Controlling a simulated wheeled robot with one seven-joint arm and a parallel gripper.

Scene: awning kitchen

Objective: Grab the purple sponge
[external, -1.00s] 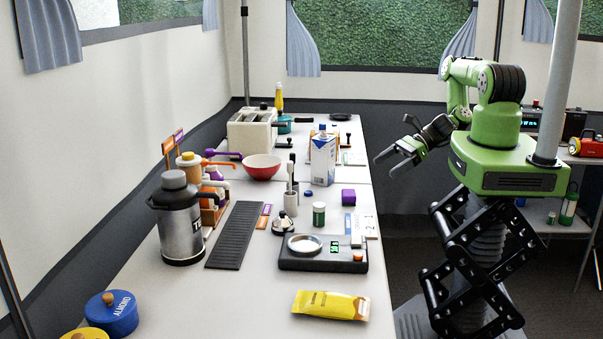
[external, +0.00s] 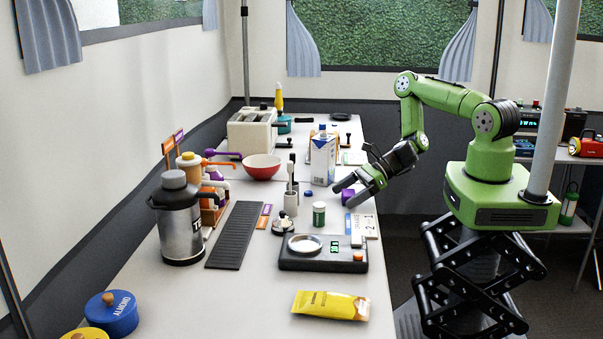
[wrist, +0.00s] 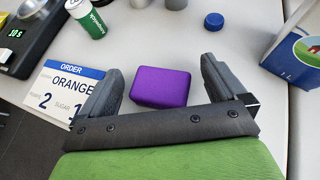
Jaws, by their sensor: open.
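The purple sponge (wrist: 161,87) is a small purple block lying flat on the white table. In the wrist view it sits between and just beyond my open fingers, a little nearer the left one, with gaps on both sides. My gripper (wrist: 160,85) is open and empty. In the external view my gripper (external: 357,192) reaches over the right edge of the table, with its fingers around the sponge's place. The sponge (external: 347,196) is partly hidden there by the fingers. I cannot tell the exact height of the fingers above the table.
An order card (wrist: 65,92) lies close to my left finger. A green-labelled jar (wrist: 88,18), a blue cap (wrist: 214,21) and a milk carton (wrist: 296,58) stand around. A scale (external: 322,252) and yellow packet (external: 330,305) are nearer the camera. The table right around the sponge is clear.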

